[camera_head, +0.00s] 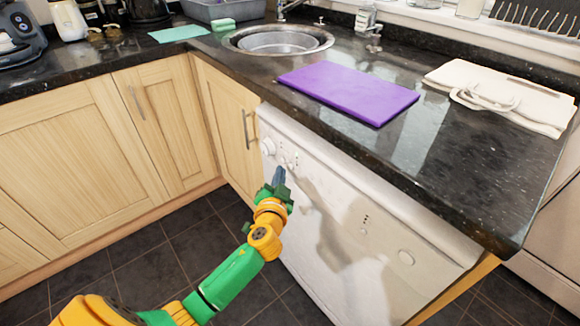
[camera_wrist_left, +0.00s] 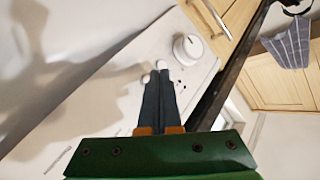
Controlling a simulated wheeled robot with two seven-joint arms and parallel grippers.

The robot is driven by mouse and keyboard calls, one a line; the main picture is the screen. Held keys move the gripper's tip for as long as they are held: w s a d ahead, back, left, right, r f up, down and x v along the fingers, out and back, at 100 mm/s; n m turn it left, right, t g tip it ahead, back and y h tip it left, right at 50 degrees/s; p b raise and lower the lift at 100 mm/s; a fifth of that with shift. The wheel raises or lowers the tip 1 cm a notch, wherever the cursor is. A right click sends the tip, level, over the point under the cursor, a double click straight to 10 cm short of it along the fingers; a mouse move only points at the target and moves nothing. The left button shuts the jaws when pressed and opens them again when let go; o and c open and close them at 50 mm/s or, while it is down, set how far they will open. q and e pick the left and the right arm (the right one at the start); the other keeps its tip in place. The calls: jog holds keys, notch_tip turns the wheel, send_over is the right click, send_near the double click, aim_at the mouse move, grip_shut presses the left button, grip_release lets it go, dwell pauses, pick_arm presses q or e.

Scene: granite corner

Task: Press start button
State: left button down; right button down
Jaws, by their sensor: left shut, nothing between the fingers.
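A white appliance (camera_head: 345,205) stands under the counter, with controls along its upper front. A round white knob (camera_head: 268,146) is at the panel's left end and also shows in the left wrist view (camera_wrist_left: 188,48). Two small white buttons, one of them this button (camera_wrist_left: 161,64), are beside the knob. I cannot read which one is start. My left gripper (camera_head: 279,174) is shut and empty, its fingertips (camera_wrist_left: 158,78) pointing at the two small buttons. I cannot tell whether they touch. My right gripper is not in view.
The dark counter (camera_head: 455,170) overhangs the appliance. On it lie a purple board (camera_head: 348,92) and a cream cloth bag (camera_head: 500,90). A sink (camera_head: 278,40) is behind. Wooden cupboards (camera_head: 75,155) stand at left. The tiled floor (camera_head: 150,260) is clear.

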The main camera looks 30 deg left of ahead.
pick_arm(q)
jog(key=shift+w+d, duration=0.15)
jog(key=shift+w, duration=0.25)
